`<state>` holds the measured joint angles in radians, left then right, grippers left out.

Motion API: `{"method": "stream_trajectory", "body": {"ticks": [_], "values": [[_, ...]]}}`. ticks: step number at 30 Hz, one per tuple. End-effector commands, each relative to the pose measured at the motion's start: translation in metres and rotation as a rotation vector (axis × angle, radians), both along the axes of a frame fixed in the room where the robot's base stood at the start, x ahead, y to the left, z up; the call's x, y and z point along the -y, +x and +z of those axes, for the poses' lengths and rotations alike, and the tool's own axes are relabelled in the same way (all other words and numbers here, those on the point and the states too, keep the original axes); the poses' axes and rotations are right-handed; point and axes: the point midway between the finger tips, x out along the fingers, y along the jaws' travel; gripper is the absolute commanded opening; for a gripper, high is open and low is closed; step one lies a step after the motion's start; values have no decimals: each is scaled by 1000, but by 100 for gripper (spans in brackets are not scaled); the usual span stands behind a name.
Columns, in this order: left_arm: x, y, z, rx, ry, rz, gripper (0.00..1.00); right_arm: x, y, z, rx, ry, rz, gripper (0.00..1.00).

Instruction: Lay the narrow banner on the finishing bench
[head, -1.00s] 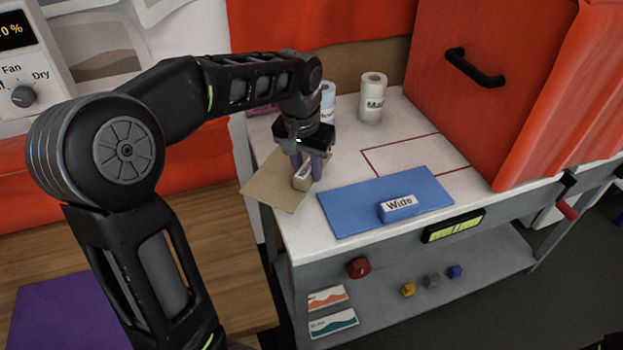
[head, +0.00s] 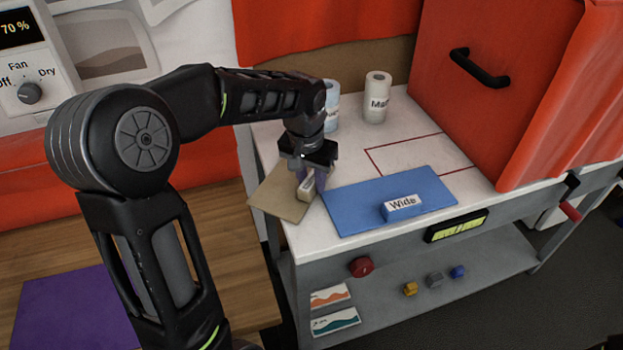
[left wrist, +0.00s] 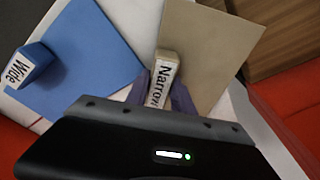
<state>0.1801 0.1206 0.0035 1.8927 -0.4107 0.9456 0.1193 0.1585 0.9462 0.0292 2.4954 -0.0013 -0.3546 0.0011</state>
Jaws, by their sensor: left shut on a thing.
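The narrow banner is a tan sheet (head: 279,196) at the left end of the white bench top, with part of it reaching past the bench's left edge. It also shows in the left wrist view (left wrist: 212,38). A tan block labelled "Narrow" (left wrist: 163,82) sits at its edge. My left gripper (head: 309,181) is shut on this block, pointing down. The gripper's fingers and arm hide part of the block in the head view. The white bench (head: 312,238) has a red outlined rectangle (head: 420,154) towards the back. My right gripper is not in view.
A blue sheet (head: 353,207) with a block labelled "Wide" (head: 403,207) lies right beside the tan one. Two rolls, one white (head: 377,98), stand at the back. A red box with a black handle (head: 480,68) takes up the right. The outlined area is clear.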

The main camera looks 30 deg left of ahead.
Motion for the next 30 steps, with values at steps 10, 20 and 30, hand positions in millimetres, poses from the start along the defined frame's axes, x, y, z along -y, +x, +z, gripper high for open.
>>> {"method": "stream_trajectory", "body": {"ticks": [10, 20, 30], "values": [[0, 0, -2, -1, 0, 0, 51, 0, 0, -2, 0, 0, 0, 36], [0, 0, 2, -1, 0, 0, 51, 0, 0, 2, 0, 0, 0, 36], [1, -6, 49, 5, 0, 1, 51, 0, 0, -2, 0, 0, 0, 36]]}}
